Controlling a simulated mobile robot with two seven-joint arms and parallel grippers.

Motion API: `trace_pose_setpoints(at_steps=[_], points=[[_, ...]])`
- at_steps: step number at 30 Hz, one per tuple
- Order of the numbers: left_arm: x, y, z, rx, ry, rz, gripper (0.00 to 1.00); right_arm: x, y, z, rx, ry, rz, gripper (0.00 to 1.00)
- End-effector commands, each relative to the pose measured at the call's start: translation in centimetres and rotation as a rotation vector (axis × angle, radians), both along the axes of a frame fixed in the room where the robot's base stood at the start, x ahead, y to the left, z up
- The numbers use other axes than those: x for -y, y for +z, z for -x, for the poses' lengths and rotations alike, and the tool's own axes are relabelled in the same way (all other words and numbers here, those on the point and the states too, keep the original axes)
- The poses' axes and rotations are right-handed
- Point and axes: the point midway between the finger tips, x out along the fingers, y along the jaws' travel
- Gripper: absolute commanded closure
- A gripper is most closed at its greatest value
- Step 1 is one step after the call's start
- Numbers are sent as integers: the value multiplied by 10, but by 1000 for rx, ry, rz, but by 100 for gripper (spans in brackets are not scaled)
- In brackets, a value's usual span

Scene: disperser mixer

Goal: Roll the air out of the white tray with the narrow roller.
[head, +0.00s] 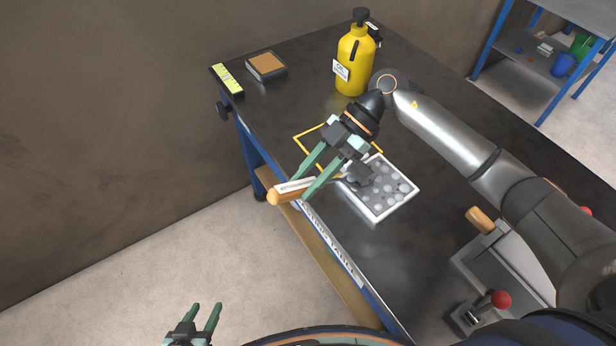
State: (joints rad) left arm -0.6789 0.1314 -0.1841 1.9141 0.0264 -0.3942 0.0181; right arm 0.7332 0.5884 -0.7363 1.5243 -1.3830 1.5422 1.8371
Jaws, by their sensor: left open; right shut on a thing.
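The white tray (399,206) lies on the dark table and holds several grey round blobs that look like bubbles. My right gripper (304,186) is shut on the handle of the narrow roller (281,195), which has an orange end and a pale label. The handle sticks out past the table's front edge, left of the tray. The roller's dark head (361,179) is over the left part of the tray; I cannot tell whether it touches the contents. My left gripper (207,309) is open and empty, low in the picture, away from the table.
A yellow outline (309,134) is marked on the table (290,110), beside the tray. A yellow bottle (352,60), a brown-topped box (266,65) and a yellow-green strip (227,80) stand farther back. A machine with a red knob (501,299) is at lower right.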

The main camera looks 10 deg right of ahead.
Motion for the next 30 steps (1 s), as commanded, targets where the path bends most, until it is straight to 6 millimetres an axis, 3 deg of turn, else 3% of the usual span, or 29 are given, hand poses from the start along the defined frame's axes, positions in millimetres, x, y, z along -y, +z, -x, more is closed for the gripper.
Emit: trace_pose_setpoints(at_steps=[30], points=[[0,-1,0,0,0,0,50,0,-7,0,0,-1,-1,100]])
